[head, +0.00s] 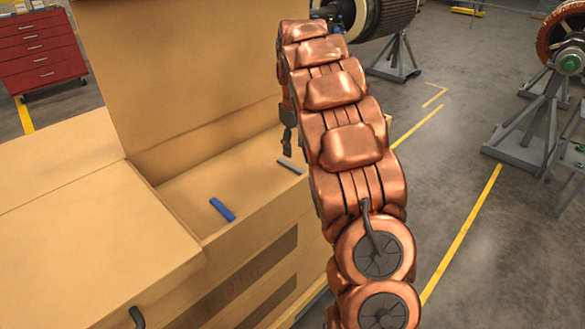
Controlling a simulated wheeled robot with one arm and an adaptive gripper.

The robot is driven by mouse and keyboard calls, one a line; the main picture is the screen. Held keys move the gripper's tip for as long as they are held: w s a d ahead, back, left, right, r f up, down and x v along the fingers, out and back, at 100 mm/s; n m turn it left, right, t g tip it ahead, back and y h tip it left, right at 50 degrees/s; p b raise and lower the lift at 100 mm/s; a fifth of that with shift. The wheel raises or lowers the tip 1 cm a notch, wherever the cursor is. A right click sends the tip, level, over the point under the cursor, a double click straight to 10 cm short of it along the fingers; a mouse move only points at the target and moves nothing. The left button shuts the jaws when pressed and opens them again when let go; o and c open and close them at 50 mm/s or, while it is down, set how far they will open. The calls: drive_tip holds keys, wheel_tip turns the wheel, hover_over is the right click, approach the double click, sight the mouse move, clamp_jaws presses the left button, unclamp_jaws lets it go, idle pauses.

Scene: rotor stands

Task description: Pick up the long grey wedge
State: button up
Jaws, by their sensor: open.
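A long grey wedge (290,166) lies on the tan surface, close to its right edge and just left of my copper-coloured arm. My gripper (288,147) shows as a small dark shape at the left side of my arm, a little above the grey wedge in the picture. Most of the gripper is hidden behind my arm, and its fingers are too small to make out clearly. It appears apart from the wedge, and I see nothing held in it.
A tall tan panel (190,70) rises behind. A red drawer cabinet (40,50) stands at the far left. Rotors on grey stands (525,135) occupy the right; floor between is clear.

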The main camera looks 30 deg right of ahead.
sight(296, 167)
drive_tip(key=shift+s+f, duration=0.1)
drive_tip(key=shift+f, duration=0.85)
drive_tip(key=f+p, duration=0.1)
drive_tip(key=f, duration=0.1)
drive_tip(key=f+p, duration=0.1)
drive_tip(key=f, duration=0.1)
drive_tip(key=shift+d+p, duration=0.25)
drive_tip(key=shift+p, duration=0.05)
drive_tip(key=shift+f, duration=0.6)
clamp_jaws()
